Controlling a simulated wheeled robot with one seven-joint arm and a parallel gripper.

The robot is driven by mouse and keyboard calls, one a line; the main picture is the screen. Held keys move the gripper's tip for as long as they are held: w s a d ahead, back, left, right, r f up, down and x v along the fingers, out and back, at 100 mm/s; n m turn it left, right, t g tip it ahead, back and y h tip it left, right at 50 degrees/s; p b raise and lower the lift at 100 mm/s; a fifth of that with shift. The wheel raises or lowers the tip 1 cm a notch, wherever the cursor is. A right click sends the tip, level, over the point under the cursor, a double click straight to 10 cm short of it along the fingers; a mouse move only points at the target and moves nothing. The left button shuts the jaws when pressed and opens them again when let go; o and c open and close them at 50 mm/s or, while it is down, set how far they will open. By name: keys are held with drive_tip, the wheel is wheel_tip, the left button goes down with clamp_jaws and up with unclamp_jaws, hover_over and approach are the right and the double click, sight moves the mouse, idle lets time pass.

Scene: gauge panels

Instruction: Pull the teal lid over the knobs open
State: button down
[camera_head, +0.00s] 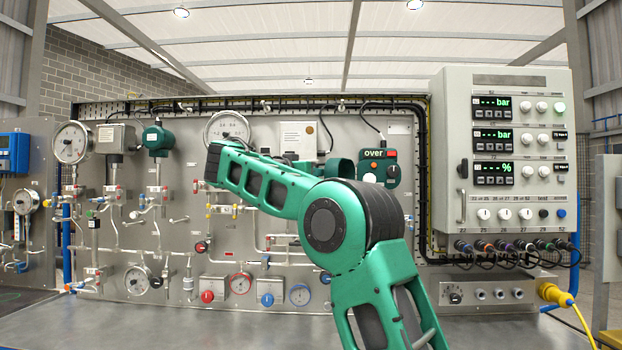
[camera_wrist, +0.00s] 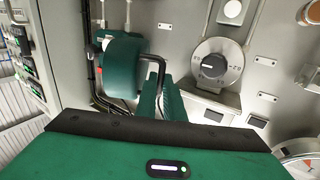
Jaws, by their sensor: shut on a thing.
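The teal lid (camera_wrist: 127,62) shows close up in the wrist view, with a black bent handle (camera_wrist: 161,68) on its side. In the head view the lid (camera_head: 340,168) stands out to the left of the green box with a lit "over" display (camera_head: 375,153). An orange knob (camera_head: 374,166) and a pale knob (camera_head: 370,178) on that box are uncovered. My gripper (camera_wrist: 162,88) is shut on the handle, its green fingers around the handle's lower end. In the head view my arm hides the gripper and the handle.
A large grey cabinet with green displays (camera_head: 492,138) stands right of the box. A round dial (camera_wrist: 215,65) and a pressure gauge (camera_head: 227,126) are near my arm. Pipes and valves (camera_head: 158,192) cover the panel at left. The bench top (camera_head: 200,325) is bare in front.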

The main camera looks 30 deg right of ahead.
drive_tip(key=shift+w+a, duration=0.3)
drive_tip(key=shift+a, duration=0.15)
drive_tip(key=c, duration=1.9)
unclamp_jaws()
drive_tip(key=shift+a, duration=0.2)
drive_tip(key=shift+o, duration=0.2)
drive_tip(key=shift+s+d, duration=0.15)
drive_tip(key=shift+d, duration=0.15)
drive_tip(key=v, duration=1)
drive_tip(key=shift+a, duration=0.4)
